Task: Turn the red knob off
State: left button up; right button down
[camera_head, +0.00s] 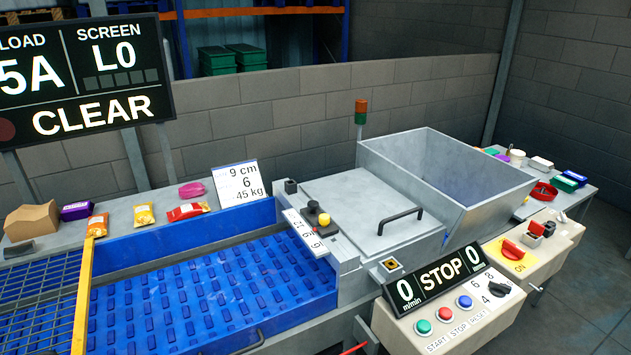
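A red knob (513,250) sits on a yellow plate (509,265) on the beige box (551,251) at the right of the machine. Whether it is at on or off cannot be told at this size. A smaller red and black part (537,228) is on the same box behind it. Neither of my grippers shows in the head view.
The control panel (448,325) with green, red and blue buttons and a black dial stands left of the knob's box. A STOP display (437,278) rises behind it. A grey hopper (455,175) and lidded housing (362,213) stand further back. Open floor (605,262) lies right.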

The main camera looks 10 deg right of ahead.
aim_at(510, 250)
jog(key=l+z, duration=0.1)
jog(key=z, duration=0.3)
jog(key=l+z, duration=0.1)
jog(key=z, duration=0.35)
jog(key=l+z, duration=0.1)
jog(key=z, duration=0.3)
jog(key=k, duration=0.05)
